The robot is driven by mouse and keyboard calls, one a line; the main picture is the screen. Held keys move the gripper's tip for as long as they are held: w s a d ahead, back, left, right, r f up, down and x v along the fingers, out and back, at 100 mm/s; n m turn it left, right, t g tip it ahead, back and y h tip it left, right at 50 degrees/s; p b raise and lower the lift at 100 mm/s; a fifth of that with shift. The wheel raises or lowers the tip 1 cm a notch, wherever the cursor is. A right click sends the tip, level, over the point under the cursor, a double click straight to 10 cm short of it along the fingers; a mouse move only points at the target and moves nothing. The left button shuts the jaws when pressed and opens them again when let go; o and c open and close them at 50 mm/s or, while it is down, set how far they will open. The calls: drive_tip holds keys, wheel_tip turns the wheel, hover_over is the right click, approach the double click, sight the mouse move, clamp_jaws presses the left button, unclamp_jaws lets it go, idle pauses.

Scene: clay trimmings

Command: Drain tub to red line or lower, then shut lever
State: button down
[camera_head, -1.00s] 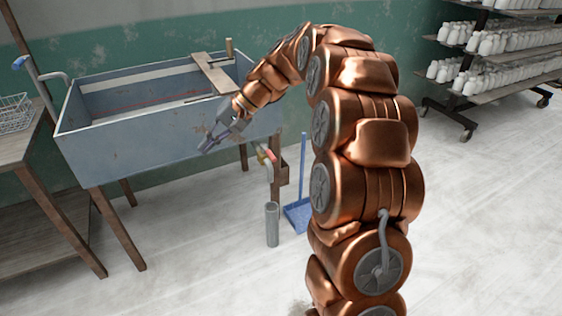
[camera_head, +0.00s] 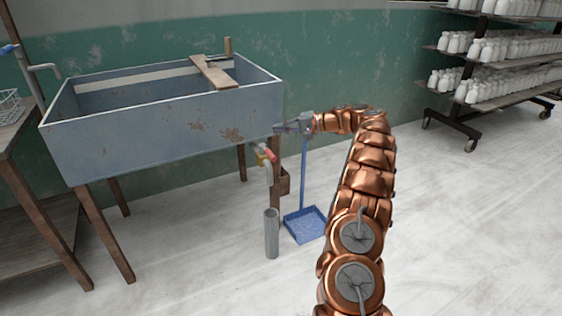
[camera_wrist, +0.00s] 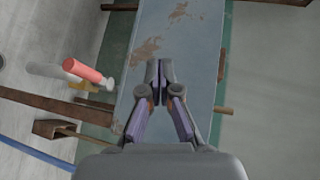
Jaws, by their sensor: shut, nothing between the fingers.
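The blue-grey tub (camera_head: 150,130) stands on wooden legs at the left in the head view. Its near wall hides the water level, and I cannot see the red line now. A drain pipe with a red-handled lever (camera_head: 266,154) hangs below the tub's right end. In the wrist view the red lever (camera_wrist: 86,71) is left of my gripper, apart from it. My gripper (camera_head: 278,127) is shut and empty, beside the tub's right end, above the lever. In the wrist view its fingertips (camera_wrist: 160,68) overlap the tub's wall (camera_wrist: 180,45).
A grey standpipe (camera_head: 272,233) rises from the floor under the drain. A blue dustpan (camera_head: 305,222) stands right of it. A board (camera_head: 213,73) lies across the tub. A rack of white bottles (camera_head: 495,60) is at the back right. The right floor is clear.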

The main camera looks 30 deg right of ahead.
drive_tip(key=s+d+f+t+b, duration=0.1)
drive_tip(key=s+d+f+b, duration=0.1)
drive_tip(key=d+f, duration=0.4)
drive_tip(key=s+d+f+t+b, duration=0.2)
drive_tip(key=d+f+b, duration=0.1)
drive_tip(key=d+f, duration=0.3)
drive_tip(key=h+b, duration=0.1)
approach(267, 152)
drive_tip(key=w+d, duration=0.2)
drive_tip(key=w, duration=0.2)
drive_tip(key=shift+w+a+f+b, duration=0.15)
drive_tip(key=shift+a+f+b, duration=0.1)
drive_tip(key=shift+b, duration=0.1)
drive_tip(key=shift+w+a+f+b, duration=0.1)
drive_tip(key=shift+a+f+b, duration=0.05)
drive_tip(key=shift+a+b, duration=0.55)
drive_tip(key=shift+a+f+b, duration=0.1)
drive_tip(key=shift+a+b, duration=0.25)
drive_tip(key=shift+a, duration=0.55)
